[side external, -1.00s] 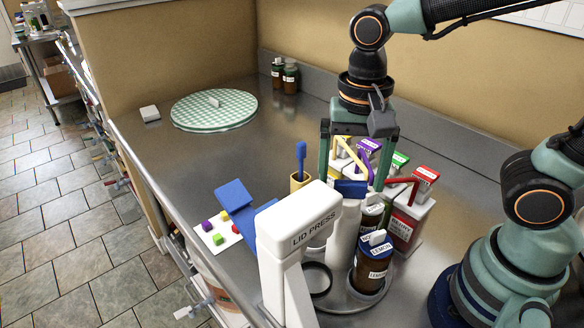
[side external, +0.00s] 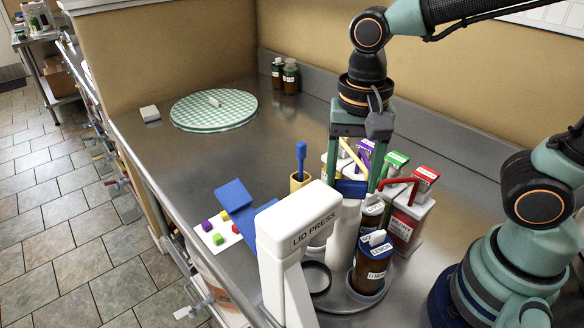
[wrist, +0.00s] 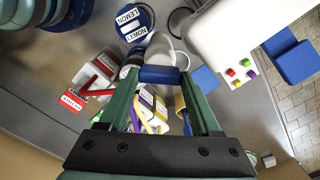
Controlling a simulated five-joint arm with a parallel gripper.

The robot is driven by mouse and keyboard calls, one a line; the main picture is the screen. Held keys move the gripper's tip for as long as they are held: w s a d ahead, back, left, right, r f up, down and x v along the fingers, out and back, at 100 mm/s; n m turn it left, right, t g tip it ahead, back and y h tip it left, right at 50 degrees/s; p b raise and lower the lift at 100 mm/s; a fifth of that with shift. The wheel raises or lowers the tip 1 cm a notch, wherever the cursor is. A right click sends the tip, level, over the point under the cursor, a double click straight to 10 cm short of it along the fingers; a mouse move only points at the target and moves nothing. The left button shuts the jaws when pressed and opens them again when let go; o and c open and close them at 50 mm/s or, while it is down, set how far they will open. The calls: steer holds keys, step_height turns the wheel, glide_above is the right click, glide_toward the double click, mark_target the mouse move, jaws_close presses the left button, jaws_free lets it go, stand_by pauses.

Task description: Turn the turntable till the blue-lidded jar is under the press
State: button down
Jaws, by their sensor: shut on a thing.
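The blue-lidded jar (side external: 372,268), brown and labelled LEMON, stands at the front right of the grey turntable (side external: 345,303). It is to the right of the white lid press (side external: 300,232), not under its head. In the wrist view its blue lid (wrist: 146,12) shows at the top. A white post (side external: 343,235) rises near the turntable's middle, with a blue bar (wrist: 160,75) across its top. My gripper (side external: 353,189) points down from above, its two green fingers shut on the blue bar's ends. The press hides part of the turntable.
Red-, green- and purple-topped containers (side external: 408,222) crowd behind and right of the post. A dark ring (side external: 316,277) lies beside the press. A blue block (side external: 236,196) and a white tray of coloured cubes (side external: 229,240) are left. The counter at back left is mostly clear.

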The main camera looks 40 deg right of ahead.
steer(key=shift+m, duration=2.2)
steer(key=shift+r+m, duration=0.1)
steer(key=shift+m, duration=6.5)
steer(key=shift+c, duration=0.4)
jaws_free()
